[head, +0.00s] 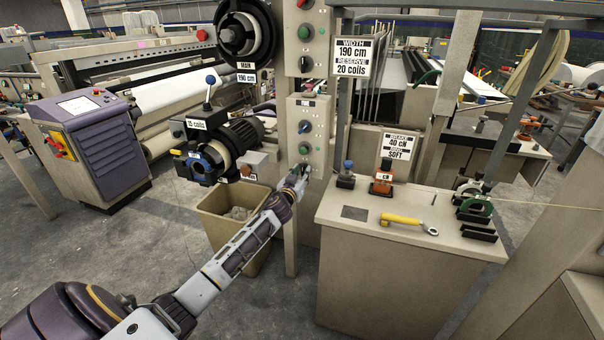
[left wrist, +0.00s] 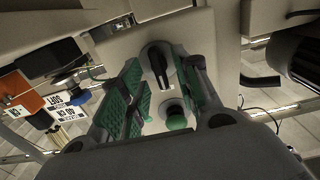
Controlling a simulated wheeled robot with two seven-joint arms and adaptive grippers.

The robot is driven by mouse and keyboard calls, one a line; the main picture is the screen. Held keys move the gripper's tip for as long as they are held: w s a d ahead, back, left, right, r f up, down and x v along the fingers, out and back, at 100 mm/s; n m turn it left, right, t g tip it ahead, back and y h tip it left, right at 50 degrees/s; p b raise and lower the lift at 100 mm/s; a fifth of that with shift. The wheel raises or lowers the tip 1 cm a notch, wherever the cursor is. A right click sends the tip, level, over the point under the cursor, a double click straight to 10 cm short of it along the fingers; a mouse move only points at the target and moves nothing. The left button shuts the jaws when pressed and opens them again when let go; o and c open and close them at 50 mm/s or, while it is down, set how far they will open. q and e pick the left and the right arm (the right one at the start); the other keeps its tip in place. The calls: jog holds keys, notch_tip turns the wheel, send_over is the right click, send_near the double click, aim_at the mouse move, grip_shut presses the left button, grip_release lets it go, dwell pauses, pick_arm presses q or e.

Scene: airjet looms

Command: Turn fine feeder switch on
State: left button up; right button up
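My left gripper (head: 299,176) is at the lower end of the lower control panel (head: 307,104) on the grey post. In the left wrist view the left gripper (left wrist: 164,76) is open. Its two green-padded fingers stand on either side of a black rotary switch (left wrist: 158,64); I cannot tell whether they touch it. A green button (left wrist: 176,118) sits beside the switch, between the fingers. In the head view the gripper hides this switch. The small panel label is unreadable. My right gripper is not seen.
A feeder (head: 228,144) with a "15 coils" label stands left of the panel, above a beige bin (head: 226,229). An upper panel (head: 305,38) is above, beside the "MAIN" feeder (head: 246,33).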

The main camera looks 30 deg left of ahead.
pick_arm(q)
jog(key=shift+w+a, duration=0.15)
jog(key=shift+w, duration=0.45)
grip_shut()
